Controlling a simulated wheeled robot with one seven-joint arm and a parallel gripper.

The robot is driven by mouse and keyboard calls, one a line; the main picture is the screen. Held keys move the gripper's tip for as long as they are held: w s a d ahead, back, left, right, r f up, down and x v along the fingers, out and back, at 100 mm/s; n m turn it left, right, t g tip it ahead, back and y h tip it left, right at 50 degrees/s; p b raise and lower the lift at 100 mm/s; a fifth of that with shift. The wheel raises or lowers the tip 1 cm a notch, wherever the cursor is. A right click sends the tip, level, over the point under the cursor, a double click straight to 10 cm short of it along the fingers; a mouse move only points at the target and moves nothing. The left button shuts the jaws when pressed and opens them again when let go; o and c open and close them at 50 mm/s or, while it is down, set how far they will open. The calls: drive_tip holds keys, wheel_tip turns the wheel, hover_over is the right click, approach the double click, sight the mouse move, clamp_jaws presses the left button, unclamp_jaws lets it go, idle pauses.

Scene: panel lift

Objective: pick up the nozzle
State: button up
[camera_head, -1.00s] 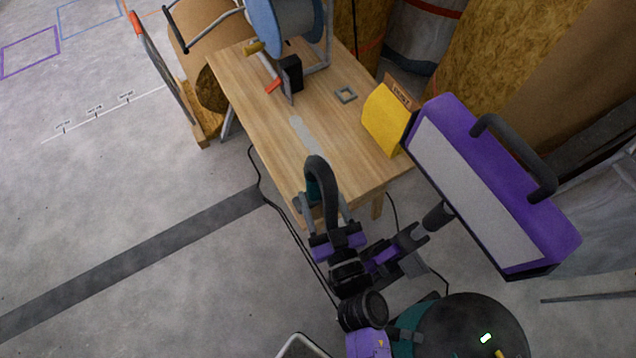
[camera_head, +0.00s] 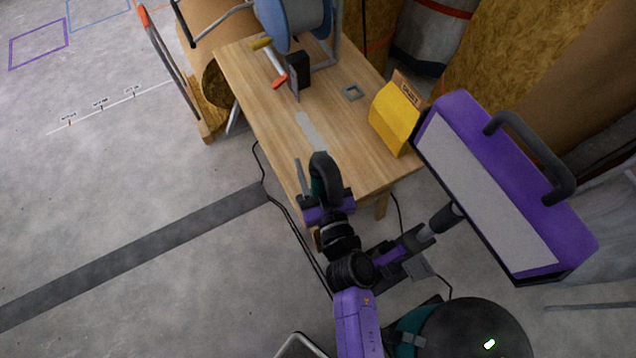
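The thing I take to be the nozzle is a dark, curved, arched piece with some teal (camera_head: 321,170) at the near end of the wooden table (camera_head: 262,112). My gripper (camera_head: 320,186), with purple parts at its base, is at this end of the table. Its grey fingers look spread apart, the left one clearly visible left of the nozzle, the right one partly lost against the dark shape. The gripper covers the nozzle's lower part, so I cannot tell whether the fingers touch it.
A large purple-framed panel (camera_head: 490,195) stands close on the right. Dark cords lie on the floor. Floor at left is open.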

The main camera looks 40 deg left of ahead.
clamp_jaws()
idle(1.2)
